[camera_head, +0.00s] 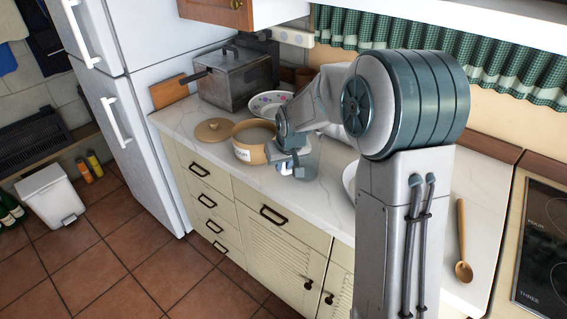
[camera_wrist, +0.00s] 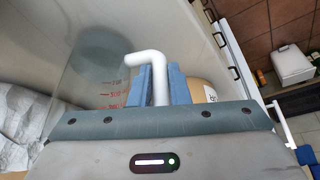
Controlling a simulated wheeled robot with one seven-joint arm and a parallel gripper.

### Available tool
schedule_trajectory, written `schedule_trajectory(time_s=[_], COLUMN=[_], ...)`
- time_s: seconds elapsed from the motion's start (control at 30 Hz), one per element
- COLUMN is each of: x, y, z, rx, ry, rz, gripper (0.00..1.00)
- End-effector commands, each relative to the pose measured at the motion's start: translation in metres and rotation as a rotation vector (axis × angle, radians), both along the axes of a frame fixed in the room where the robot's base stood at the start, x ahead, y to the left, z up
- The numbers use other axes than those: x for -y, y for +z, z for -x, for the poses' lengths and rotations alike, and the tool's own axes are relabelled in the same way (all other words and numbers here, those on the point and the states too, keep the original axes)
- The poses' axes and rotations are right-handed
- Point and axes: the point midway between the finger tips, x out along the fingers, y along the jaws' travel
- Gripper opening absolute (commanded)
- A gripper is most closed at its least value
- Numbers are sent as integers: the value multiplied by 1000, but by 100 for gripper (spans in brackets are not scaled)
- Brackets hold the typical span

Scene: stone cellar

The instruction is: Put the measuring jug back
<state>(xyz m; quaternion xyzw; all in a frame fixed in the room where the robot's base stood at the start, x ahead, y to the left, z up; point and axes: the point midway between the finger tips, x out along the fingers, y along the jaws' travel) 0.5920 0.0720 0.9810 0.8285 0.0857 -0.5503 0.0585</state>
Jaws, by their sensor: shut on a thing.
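The measuring jug (camera_head: 308,160) is clear and see-through, and shows only faintly at the front of the marble counter in the head view. My gripper (camera_head: 290,170) is at its near side. In the wrist view the clear jug wall (camera_wrist: 90,75) with red measuring marks fills the left part. Its white handle (camera_wrist: 150,62) stands between the blue fingers of my gripper (camera_wrist: 160,88), which is shut on it. I cannot tell whether the jug's base touches the counter. My arm hides part of the counter behind it.
Behind are a patterned bowl (camera_head: 268,103) and a metal pot (camera_head: 237,80). A white dish (camera_head: 349,180) is partly hidden by my arm. A wooden spoon (camera_head: 462,240) lies right, near the hob (camera_head: 540,240).

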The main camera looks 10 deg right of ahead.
Motion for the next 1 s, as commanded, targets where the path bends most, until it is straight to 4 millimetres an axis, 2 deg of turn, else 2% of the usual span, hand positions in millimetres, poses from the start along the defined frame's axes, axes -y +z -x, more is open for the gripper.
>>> schedule_trajectory(time_s=[0.07, 0.1, 0.17, 0.57, 0.77, 1.0], x=[0, 0, 0, 0, 3, 7], y=[-3, -3, -2, 4, 32, 79], z=[0, 0, 0, 1, 13, 32], rx=[1, 0, 0, 1, 5, 5], ry=[0, 0, 0, 0, -1, 0], rz=[0, 0, 0, 0, -1, 0], gripper=[0, 21, 38, 38, 38, 38])
